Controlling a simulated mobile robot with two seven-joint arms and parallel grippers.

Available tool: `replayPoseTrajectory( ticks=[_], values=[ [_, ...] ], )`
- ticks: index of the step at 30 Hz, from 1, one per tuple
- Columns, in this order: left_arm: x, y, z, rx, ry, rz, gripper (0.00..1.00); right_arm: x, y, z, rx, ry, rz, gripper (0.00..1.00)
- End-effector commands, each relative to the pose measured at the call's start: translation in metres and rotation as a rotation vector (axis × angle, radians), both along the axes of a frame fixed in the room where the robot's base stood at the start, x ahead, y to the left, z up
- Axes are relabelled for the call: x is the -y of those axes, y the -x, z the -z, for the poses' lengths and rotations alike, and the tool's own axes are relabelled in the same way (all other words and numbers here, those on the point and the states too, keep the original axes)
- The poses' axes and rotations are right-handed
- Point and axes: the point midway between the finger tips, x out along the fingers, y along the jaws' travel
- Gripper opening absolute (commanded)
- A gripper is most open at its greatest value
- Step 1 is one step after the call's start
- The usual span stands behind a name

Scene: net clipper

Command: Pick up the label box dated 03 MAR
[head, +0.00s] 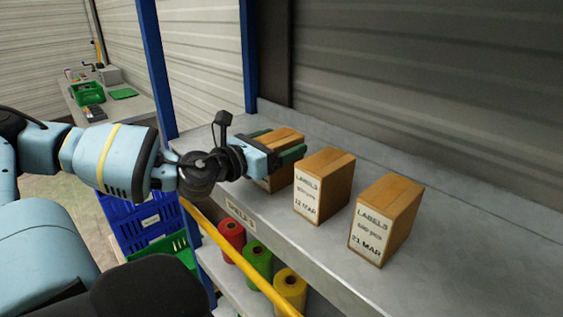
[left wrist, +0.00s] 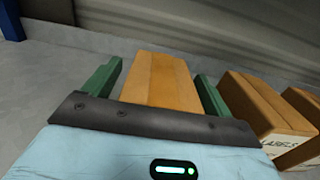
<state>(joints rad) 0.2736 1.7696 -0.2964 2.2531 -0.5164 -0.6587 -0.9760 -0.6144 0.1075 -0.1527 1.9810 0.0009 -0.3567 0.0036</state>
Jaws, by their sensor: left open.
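Three brown label boxes stand in a row on the grey shelf (head: 330,245). The leftmost box (head: 285,137) is partly covered by my left gripper (head: 282,145), and its date cannot be read. The middle box (head: 326,184) reads 12 MAR and the right box (head: 388,218) reads 21 MAR. My left gripper is open, with its green fingers on either side of the leftmost box. In the left wrist view this box (left wrist: 160,82) lies between the two fingers (left wrist: 153,88), with a visible gap by each. My right gripper is not in view.
The middle box (left wrist: 262,103) stands close beside the right finger in the left wrist view. A blue post (head: 249,55) rises behind my left gripper. A yellow rail (head: 235,258) and red, green and yellow rolls (head: 257,257) are below the shelf. The shelf's right side is clear.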

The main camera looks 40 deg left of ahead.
Motion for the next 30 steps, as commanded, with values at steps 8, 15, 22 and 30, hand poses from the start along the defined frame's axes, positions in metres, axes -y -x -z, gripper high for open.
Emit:
replayPoseTrajectory(
  ticks=[8,15,22,30],
  values=[
    [0.0,0.0,-0.002,0.002,-0.001,0.0,0.7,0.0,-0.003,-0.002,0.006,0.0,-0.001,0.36],
    [0.0,0.0,-0.002,0.002,-0.001,0.0,0.39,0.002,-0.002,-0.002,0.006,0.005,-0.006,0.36],
    [0.0,0.0,-0.003,0.005,-0.002,0.0,0.27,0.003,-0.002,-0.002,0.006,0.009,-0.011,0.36],
    [0.0,0.0,-0.022,0.009,-0.005,0.001,0.27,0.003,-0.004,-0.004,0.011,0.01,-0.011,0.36]
  ],
)
